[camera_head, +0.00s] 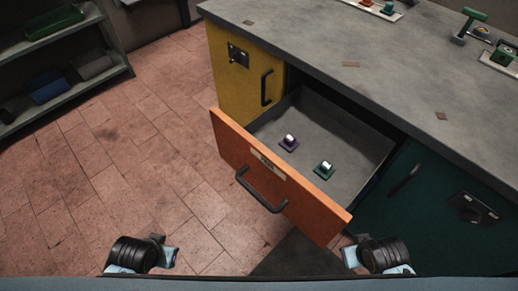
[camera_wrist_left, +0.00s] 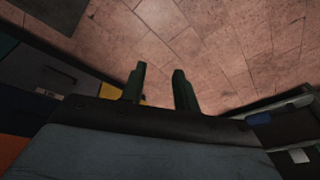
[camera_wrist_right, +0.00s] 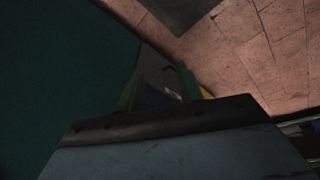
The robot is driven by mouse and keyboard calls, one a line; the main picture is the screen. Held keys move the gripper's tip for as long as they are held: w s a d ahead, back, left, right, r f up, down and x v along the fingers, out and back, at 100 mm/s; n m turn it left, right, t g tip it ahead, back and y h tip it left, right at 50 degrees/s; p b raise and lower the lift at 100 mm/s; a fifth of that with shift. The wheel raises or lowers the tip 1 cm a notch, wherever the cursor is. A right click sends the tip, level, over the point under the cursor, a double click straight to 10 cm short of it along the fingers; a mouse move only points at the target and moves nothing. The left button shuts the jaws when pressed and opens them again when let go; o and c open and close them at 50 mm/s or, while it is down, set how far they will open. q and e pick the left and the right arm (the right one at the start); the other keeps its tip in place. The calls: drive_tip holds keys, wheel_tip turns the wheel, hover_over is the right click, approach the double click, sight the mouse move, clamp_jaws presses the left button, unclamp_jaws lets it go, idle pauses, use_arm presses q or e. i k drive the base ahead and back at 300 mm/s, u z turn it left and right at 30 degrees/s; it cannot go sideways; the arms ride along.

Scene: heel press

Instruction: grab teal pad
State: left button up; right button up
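The teal pad (camera_head: 324,170) lies on the floor of the open drawer (camera_head: 335,135), right of centre, with a pale knob on top. A similar purple pad (camera_head: 288,143) lies to its left and a little further back. My left gripper (camera_head: 172,256) is low at the left, over the floor and well away from the drawer; its fingers (camera_wrist_left: 158,88) stand apart with nothing between them. My right gripper (camera_head: 350,257) is low, in front of the drawer's near right corner. Its fingers (camera_wrist_right: 160,88) stand apart and look empty in the dark right wrist view.
The drawer's orange front (camera_head: 265,170) with a dark handle stands between my grippers and the pads. A grey worktop (camera_head: 400,60) holds tools and small parts above it. A yellow cabinet door (camera_head: 235,75) and a teal door (camera_head: 430,200) flank the drawer. Shelves (camera_head: 65,85) stand at the left.

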sight(325, 169)
drive_tip(key=k, duration=1)
